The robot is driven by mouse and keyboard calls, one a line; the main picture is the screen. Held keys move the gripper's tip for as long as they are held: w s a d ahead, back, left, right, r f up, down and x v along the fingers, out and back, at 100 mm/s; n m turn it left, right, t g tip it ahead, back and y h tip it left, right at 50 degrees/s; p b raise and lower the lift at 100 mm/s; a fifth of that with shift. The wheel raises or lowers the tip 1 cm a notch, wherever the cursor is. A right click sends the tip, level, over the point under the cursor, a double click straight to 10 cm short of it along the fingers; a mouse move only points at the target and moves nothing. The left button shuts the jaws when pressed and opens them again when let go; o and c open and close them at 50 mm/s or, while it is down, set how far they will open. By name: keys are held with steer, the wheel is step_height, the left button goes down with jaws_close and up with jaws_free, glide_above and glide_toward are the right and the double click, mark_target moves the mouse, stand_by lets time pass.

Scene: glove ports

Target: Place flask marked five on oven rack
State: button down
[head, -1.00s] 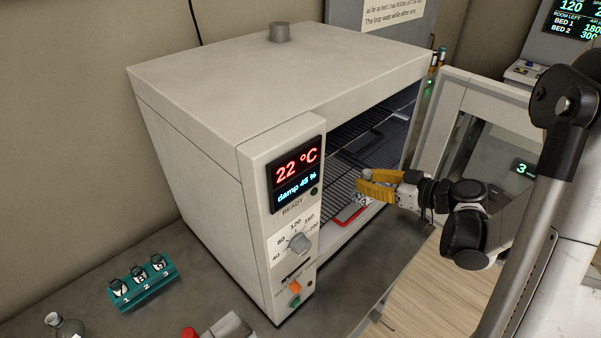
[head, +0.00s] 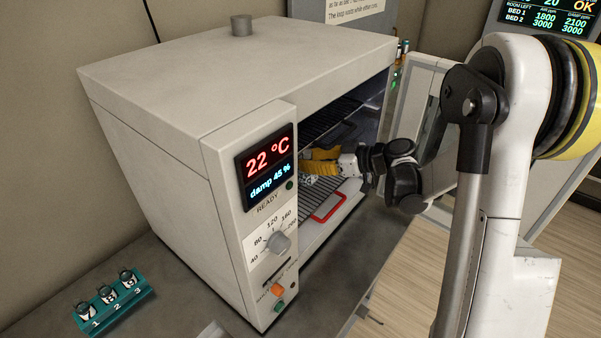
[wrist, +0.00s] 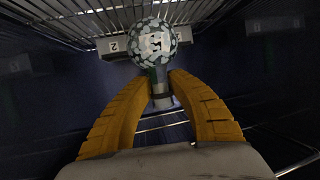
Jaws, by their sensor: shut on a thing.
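My gripper (head: 322,163) is inside the open oven (head: 240,80), reaching in through its front opening. In the wrist view the yellow fingers (wrist: 160,90) are shut on the neck of a round flask (wrist: 153,45). The flask has a speckled body and a white label with a dark mark that looks like a five. In the head view only a little of the flask (head: 308,181) shows below the fingers. A lower wire oven rack (head: 310,205) with a red front handle lies below the gripper. I cannot tell whether the flask touches the rack.
Number tags, one reading 2 (wrist: 114,45), sit near rack wires in the wrist view. The oven door (head: 415,90) stands open at right. A teal holder (head: 113,302) with small numbered jars stands on the bench at left. The oven display reads 22 °C.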

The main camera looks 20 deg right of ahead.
steer(key=shift+w+a, duration=0.4)
steer(key=shift+a, duration=0.05)
steer(key=f, duration=0.1)
steer(key=f+b, duration=0.2)
steer(key=shift+w+a+f, duration=0.25)
steer(key=shift+w+f, duration=0.05)
steer(key=shift+f, duration=0.05)
steer(key=shift+r, duration=0.15)
steer(key=c, duration=1.7)
jaws_free()
steer(key=shift+f+b, duration=0.2)
steer(key=shift+b, duration=0.15)
steer(key=o, duration=0.4)
steer(key=shift+o, duration=0.2)
